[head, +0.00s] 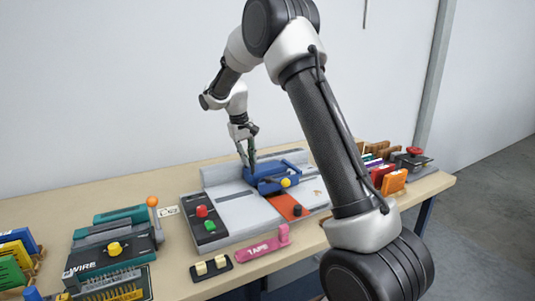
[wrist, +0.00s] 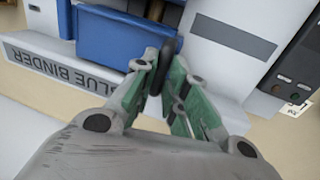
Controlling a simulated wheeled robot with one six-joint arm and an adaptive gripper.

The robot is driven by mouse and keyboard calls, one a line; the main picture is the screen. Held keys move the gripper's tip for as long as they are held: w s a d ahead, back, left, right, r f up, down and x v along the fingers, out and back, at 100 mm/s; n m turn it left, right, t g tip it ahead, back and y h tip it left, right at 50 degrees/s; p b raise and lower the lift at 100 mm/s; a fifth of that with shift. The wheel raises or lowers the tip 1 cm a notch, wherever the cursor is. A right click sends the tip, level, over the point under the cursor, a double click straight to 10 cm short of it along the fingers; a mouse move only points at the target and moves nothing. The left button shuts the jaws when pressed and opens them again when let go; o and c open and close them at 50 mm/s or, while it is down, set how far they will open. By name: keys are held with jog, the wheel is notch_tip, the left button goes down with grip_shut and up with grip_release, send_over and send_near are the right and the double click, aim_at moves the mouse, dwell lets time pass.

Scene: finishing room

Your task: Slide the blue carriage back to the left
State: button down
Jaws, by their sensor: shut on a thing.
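The blue carriage (head: 278,177) sits on the grey binder machine (head: 243,213), right of the middle of its bed, with a yellow knob on its front. In the wrist view the carriage (wrist: 115,38) is at the upper left, beside the machine's upside-down "BLUE BINDER" label. My gripper (head: 251,160) is at the carriage's left end in the head view. In the wrist view my gripper (wrist: 166,72) has its green-sided fingers closed around a dark upright handle (wrist: 168,52) next to the carriage. The handle's join to the carriage is partly hidden.
A red and a green button (head: 209,226) are on the machine's left front. An orange plate (head: 285,205) lies below the carriage. Coloured binders (head: 392,184) stand right, partly behind my arm.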

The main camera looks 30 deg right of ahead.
jog(key=a, duration=1.5)
jog(key=shift+s+a, duration=0.2)
jog(key=shift+s, duration=0.05)
jog(key=c, duration=1.5)
grip_release()
jog(key=shift+a, duration=0.15)
jog(key=shift+o, duration=0.2)
jog(key=shift+r, duration=0.1)
notch_tip(320, 180, up, 12)
jog(key=a, duration=0.2)
jog(key=shift+a+f, duration=0.15)
jog(key=shift+f, duration=0.05)
